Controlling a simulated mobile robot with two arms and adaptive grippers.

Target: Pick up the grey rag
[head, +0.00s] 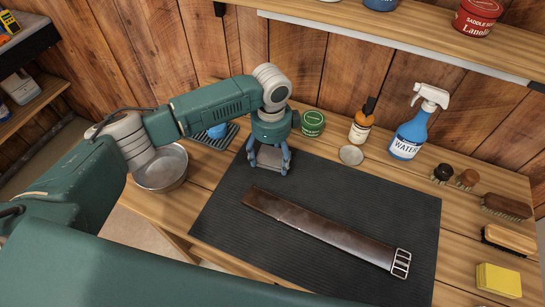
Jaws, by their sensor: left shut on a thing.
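The grey rag (267,159) is a small grey patch between the fingers of my left gripper (269,166), at the back left of the dark ribbed mat (340,183). My left gripper points down and is shut on the rag. The fingers and wrist hide part of the rag. I cannot tell whether the rag touches the mat or is just above it. My right gripper is not in view.
A brown leather strap (320,228) with a buckle lies across the mat. A metal bowl (160,170) is on the left. A green tin (312,123), amber bottle (361,126), small dish (350,155) and spray bottle (411,133) stand behind. Brushes (507,207) and a yellow sponge (499,280) lie right.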

